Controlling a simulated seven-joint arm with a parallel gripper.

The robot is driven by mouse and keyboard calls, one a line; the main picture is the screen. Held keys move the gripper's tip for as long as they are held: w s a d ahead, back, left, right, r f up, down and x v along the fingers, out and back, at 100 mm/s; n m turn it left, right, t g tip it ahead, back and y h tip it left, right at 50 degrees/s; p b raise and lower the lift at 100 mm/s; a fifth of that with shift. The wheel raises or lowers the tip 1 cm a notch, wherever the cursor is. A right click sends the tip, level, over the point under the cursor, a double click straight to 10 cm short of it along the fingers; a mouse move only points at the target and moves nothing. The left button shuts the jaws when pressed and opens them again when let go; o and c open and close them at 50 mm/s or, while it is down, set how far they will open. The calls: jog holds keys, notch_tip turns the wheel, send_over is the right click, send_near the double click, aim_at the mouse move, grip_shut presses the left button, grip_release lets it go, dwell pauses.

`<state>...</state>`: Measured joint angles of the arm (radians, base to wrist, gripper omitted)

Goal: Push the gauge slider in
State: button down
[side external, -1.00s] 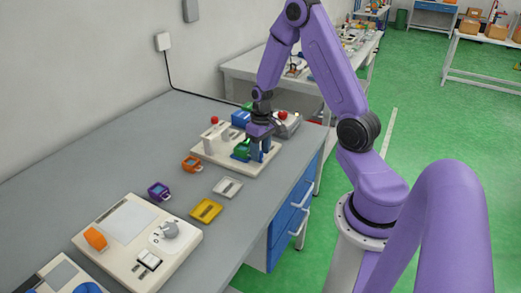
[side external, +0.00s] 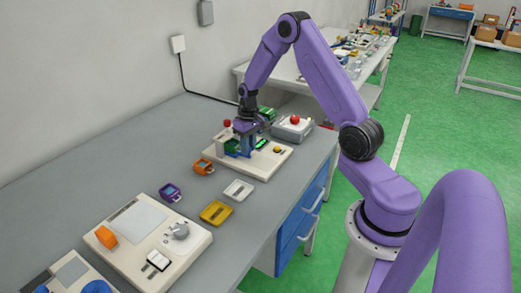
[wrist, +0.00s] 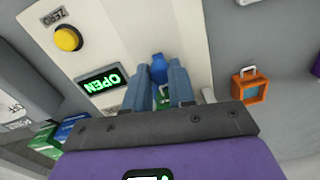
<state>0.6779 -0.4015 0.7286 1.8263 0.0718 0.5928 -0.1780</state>
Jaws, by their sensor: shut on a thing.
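The gauge fixture is a cream base (side external: 262,166) on the bench, with an upright post topped by a red knob (side external: 227,123). The fingers hide most of the slider.
An orange device (side external: 203,167), a purple device (side external: 171,192), a white tray (side external: 239,190) and a yellow tray (side external: 216,212) lie nearby. A grey box with a red button (side external: 294,120) stands behind the fixture.

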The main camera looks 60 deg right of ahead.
jog(key=shift+w, duration=1.05)
jog(key=c, duration=0.9)
grip_release()
jog(key=shift+c, duration=0.2)
notch_tip(320, 180, up, 17)
jog(key=shift+d+r, duration=0.2)
jog(key=shift+d, duration=0.15)
jog(key=shift+s, duration=0.1)
